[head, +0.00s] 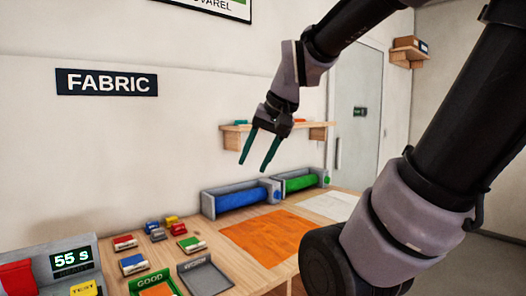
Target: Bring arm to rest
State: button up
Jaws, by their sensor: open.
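My gripper (258,150) hangs in the air in the upper middle of the head view, above the workbench. Its two dark green fingers point down and stand apart, with nothing between them. My arm reaches in from the right side and bends down at the wrist. The gripper touches nothing that I can see.
The wooden bench (214,247) carries an orange sheet (262,236), a blue roll (240,198), a green roll (299,184), several small coloured blocks, a grey tray (206,278) and a box marked GOOD (152,282). A wall shelf (262,128) is behind the gripper.

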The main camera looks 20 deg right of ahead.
jog(key=shift+s+d+r+t+h, duration=0.3)
jog(key=shift+s+d+r+t, duration=0.25)
jog(key=shift+s+r+t, duration=0.3)
dwell(0.8)
